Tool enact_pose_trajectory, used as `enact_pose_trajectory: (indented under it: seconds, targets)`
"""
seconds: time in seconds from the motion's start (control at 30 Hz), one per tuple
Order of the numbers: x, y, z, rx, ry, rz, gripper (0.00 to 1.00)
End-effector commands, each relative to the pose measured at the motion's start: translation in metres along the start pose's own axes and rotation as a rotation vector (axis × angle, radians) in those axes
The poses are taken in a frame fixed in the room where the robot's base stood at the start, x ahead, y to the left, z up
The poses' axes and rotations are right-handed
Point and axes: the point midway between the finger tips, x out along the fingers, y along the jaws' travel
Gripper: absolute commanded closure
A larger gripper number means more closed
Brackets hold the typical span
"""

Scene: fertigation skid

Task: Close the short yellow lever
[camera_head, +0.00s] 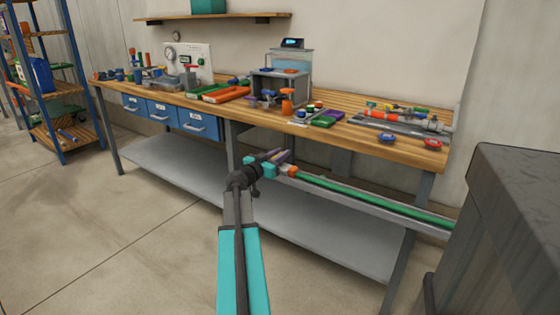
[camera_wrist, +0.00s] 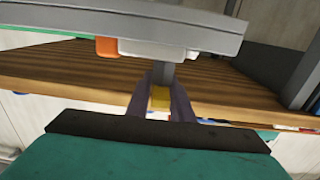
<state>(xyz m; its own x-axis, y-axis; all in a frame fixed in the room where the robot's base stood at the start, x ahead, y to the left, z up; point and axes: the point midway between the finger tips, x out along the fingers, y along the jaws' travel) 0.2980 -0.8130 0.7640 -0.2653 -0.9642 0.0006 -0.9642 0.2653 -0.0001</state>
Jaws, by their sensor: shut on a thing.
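In the wrist view the short yellow lever (camera_wrist: 160,97) shows as a small yellow piece between the purple fingers of my gripper (camera_wrist: 161,104). My gripper is shut on it. A grey stem (camera_wrist: 163,73) joins it to a whitish valve body (camera_wrist: 158,50), beside an orange fitting (camera_wrist: 107,47). In the head view my gripper (camera_head: 277,156) is in front of the bench, at the left end of a green pipe (camera_head: 375,200) with an orange fitting (camera_head: 293,171). The yellow lever cannot be made out there.
A grey rail (camera_head: 405,209) runs along the pipe. The wooden bench (camera_head: 225,105) behind carries trays, valves and a gauge panel (camera_head: 188,62). A dark grey box (camera_head: 510,220) stands at the right. A blue-framed shelf (camera_head: 75,75) is far left. Floor at left is clear.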

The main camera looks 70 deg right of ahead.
Motion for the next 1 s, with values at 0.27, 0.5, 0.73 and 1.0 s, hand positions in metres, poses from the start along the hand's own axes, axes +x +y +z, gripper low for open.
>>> enact_pose_trajectory:
  seconds: [0.27,0.5,0.73,1.0]
  targets:
    - [0.0006,0.0002,0.0002,0.0,0.0,-0.026,1.0]
    - [0.0009,0.0001,-0.0004,0.0,0.0,-0.027,1.0]
    - [0.001,0.0003,-0.0005,0.0,0.0,-0.026,0.66]
    - [0.0007,0.0005,-0.0002,0.0,0.0,-0.026,0.66]
